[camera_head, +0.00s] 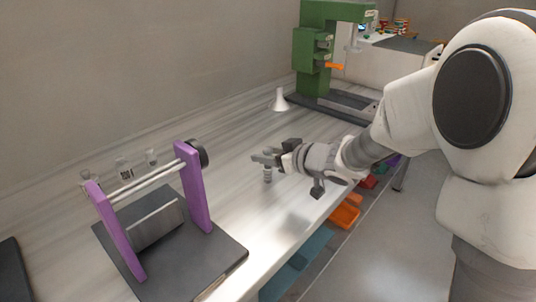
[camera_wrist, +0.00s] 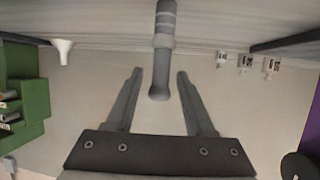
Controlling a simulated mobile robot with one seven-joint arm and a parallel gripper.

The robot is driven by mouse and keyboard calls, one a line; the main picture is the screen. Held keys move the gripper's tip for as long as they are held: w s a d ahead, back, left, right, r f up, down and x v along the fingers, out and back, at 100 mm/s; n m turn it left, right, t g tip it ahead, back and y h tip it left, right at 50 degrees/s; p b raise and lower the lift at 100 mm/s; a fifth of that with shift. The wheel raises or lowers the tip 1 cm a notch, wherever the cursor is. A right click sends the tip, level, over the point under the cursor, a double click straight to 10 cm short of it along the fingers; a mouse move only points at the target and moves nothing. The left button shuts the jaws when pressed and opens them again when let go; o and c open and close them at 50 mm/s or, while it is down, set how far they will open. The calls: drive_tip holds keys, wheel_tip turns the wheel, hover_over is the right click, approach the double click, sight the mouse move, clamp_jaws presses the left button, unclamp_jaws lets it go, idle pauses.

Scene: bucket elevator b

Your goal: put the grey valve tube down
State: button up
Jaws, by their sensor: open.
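The grey valve tube (camera_head: 267,175) stands upright on the bench, near its front edge. In the wrist view the tube (camera_wrist: 163,45) is a ribbed grey shaft with a rounded end, and it lies between my two fingers. My gripper (camera_head: 264,158) is at the upper part of the tube. In the wrist view my gripper (camera_wrist: 156,76) is open, with a visible gap on each side of the tube. The tube's lower end runs out of the wrist view at the top edge.
A purple-sided stand with rods (camera_head: 192,188) is on a dark plate at left. Small clear containers (camera_head: 124,170) stand behind it. A white funnel-shaped piece (camera_head: 279,100) and a green machine (camera_head: 312,60) are farther back. Coloured bins (camera_head: 344,214) sit below the bench edge.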

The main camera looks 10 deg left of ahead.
drive_tip(key=shift+s+d+r, duration=0.1)
drive_tip(key=shift+d+r, duration=0.15)
drive_tip(key=shift+r, duration=0.1)
drive_tip(key=s+d+r+m+t+h+p, duration=0.1)
drive_tip(key=s+d+r+m+h, duration=0.2)
drive_tip(key=d, duration=0.6)
drive_tip(key=s+d+r+m+t+h+p, duration=0.1)
drive_tip(key=s+d+r+m+h+p, duration=0.15)
drive_tip(key=d+r+h, duration=0.4)
drive_tip(key=s+d+r+m+t+h+p, duration=0.15)
drive_tip(key=s+d, duration=0.25)
drive_tip(key=d, duration=0.6)
drive_tip(key=s+f+m+g, duration=0.2)
drive_tip(key=s+g, duration=0.4)
drive_tip(key=s, duration=1.2)
drive_tip(key=shift+s+f+m+b, duration=0.35)
drive_tip(key=shift+s+m+b, duration=0.1)
drive_tip(key=shift+m, duration=0.25)
